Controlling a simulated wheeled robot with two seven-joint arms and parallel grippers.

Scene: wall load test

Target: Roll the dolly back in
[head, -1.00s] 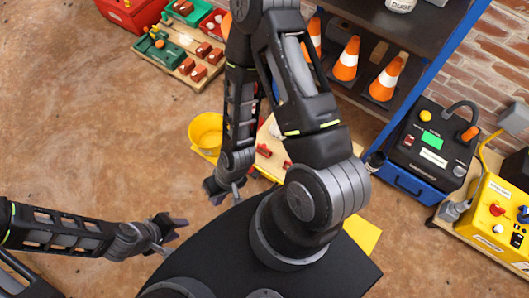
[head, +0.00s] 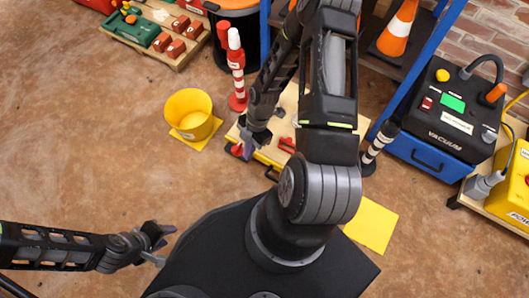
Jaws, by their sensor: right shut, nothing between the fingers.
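A low pale wooden platform with a yellow front edge (head: 268,156) and a black handle, likely the dolly, stands in the middle of the head view. My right arm hides much of it. Red clamp-like pieces (head: 287,145) lie on it. My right gripper (head: 246,150) is shut and empty over its left front corner; I cannot tell if it touches. My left gripper (head: 162,244) is open and empty over bare floor at the lower left, well apart from the platform.
A yellow bucket (head: 190,118) stands on a yellow floor square left of the platform. A red-and-white post (head: 236,70) stands behind, a black-and-white post (head: 378,147) to the right. A black vacuum unit (head: 445,115) and a blue-framed shelf stand right.

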